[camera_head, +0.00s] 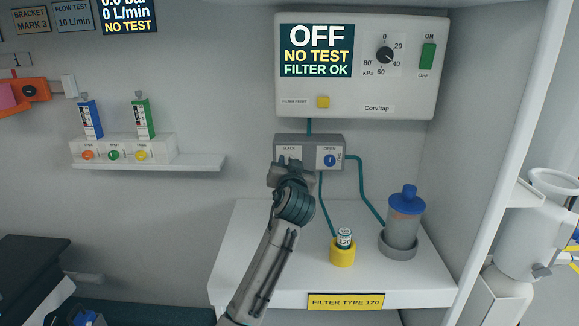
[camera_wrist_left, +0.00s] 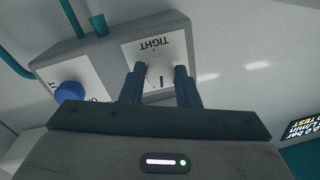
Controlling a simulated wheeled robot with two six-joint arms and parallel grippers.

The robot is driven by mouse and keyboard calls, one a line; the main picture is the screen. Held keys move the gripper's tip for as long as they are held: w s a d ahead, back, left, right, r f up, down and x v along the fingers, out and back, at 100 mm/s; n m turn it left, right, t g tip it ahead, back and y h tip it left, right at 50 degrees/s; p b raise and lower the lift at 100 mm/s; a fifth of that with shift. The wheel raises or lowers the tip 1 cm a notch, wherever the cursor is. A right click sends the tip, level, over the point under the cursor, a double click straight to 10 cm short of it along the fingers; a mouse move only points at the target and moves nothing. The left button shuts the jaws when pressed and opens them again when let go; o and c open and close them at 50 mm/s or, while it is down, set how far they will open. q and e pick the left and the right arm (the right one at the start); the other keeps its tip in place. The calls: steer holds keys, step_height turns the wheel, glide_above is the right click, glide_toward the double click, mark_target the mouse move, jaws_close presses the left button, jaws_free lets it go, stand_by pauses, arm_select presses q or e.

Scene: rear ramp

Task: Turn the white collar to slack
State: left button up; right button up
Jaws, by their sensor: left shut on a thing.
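The white collar (camera_wrist_left: 160,74) is a round knob on a white plate of the grey valve box (camera_head: 309,140). In the left wrist view, the word TIGHT is on its plate; a dark line on the collar's face lies on the side away from that word. In the head view the word SLACK shows at the top of the plate, and my gripper hides the collar. My left gripper (camera_wrist_left: 160,90) is shut on the collar, one finger on each side; it also shows in the head view (camera_head: 289,168). My right gripper is not in view.
A blue knob (camera_head: 330,160) marked OPEN is beside the collar. The control panel (camera_head: 360,100) above reads OFF, NO TEST, FILTER OK. Teal hoses run down to a blue-capped canister (camera_head: 403,226) and a yellow holder (camera_head: 342,253) on the white shelf (camera_head: 240,262).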

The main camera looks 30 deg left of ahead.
arm_select(q)
steer(key=shift+f, duration=0.25)
steer(key=o, duration=0.9)
steer(key=shift+o, duration=0.3)
steer(key=shift+r, duration=0.1)
steer(key=shift+s+d, duration=0.1)
steer(key=b+v, duration=0.1)
steer(key=v, duration=0.9)
steer(key=shift+s+d, duration=0.2)
steer(key=shift+s, duration=0.05)
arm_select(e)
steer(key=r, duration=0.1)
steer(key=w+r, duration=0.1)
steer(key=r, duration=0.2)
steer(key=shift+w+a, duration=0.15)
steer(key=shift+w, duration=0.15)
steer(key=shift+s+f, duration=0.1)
